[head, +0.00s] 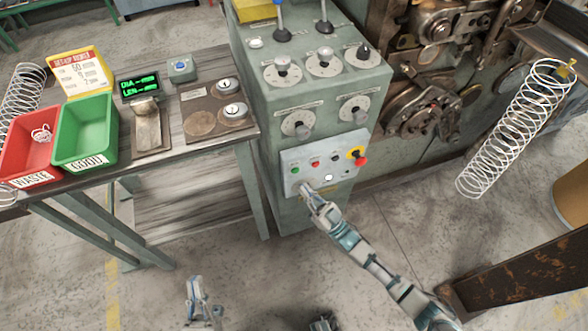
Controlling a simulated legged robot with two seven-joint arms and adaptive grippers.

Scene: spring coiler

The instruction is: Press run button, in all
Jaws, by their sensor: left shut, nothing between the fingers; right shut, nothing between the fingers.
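The control panel (318,172) is a light grey plate low on the front of the green machine cabinet. It carries a small green button (295,170) at its left, a red button (314,163), a white round part (328,177) and a red knob on a yellow ring (358,157). The labels are too small to read, so I cannot tell which is the run button. My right gripper (306,189) is shut and empty at the panel's lower left, below the green button. It hides that corner; contact cannot be told. My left gripper (194,284) is shut and empty, low over the floor.
A workbench on the left holds a red waste bin (30,140), a green good bin (86,132), a gauge with a green display (140,86) and a small button box (181,69). A large spring (512,130) hangs at the right. A rusty beam (530,265) stands at lower right.

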